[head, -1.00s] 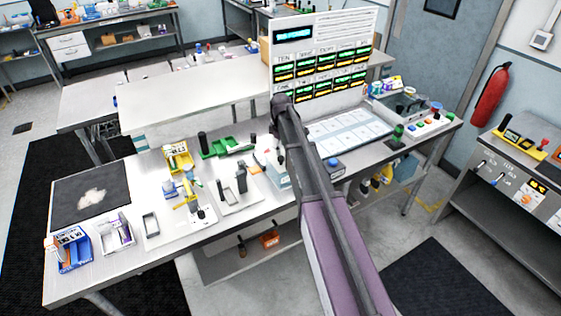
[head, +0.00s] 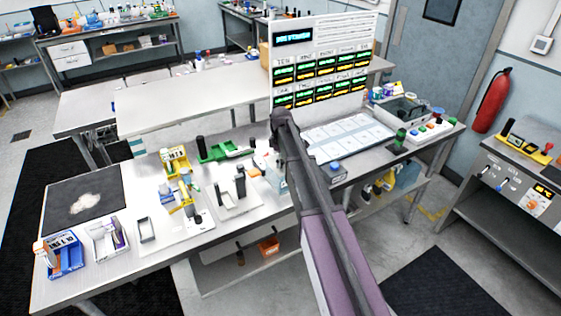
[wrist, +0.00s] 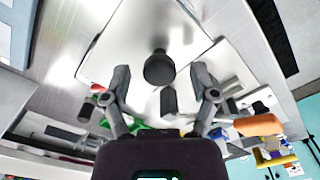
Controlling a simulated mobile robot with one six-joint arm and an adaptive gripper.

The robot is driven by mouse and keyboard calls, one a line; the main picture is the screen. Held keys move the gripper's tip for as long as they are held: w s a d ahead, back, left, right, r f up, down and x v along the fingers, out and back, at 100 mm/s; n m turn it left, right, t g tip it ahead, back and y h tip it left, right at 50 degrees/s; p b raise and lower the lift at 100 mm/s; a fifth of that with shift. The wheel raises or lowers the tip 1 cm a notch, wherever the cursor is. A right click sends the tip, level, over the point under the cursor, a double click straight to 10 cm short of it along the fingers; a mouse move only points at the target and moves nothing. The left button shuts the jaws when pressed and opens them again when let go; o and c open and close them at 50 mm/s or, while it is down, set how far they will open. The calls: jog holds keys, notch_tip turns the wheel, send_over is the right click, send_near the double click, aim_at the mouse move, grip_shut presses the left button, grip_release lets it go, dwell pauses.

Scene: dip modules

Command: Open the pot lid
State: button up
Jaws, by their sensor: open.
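My gripper (wrist: 160,74) is open in the wrist view, with its two fingers spread wide apart. A dark, round-topped knob-like thing (wrist: 160,67) shows between and slightly beyond the fingertips, over a pale plate (wrist: 110,62). I cannot tell whether it belongs to the pot lid, and no finger is seen shut on it. I cannot clearly pick out a pot in the head view. There my arm runs up the middle and hides the gripper.
The bench holds a white board with dark upright parts (head: 240,182), a green tray (head: 225,150), a yellow holder (head: 175,159) and a blue bin (head: 66,253). A tall display panel (head: 322,62) stands behind. Bare bench lies at the front left (head: 100,285).

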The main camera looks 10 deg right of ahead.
grip_shut()
jog(key=shift+a, duration=0.2)
jog(key=shift+d+r, duration=0.1)
jog(key=shift+d, duration=0.05)
dwell(0.3)
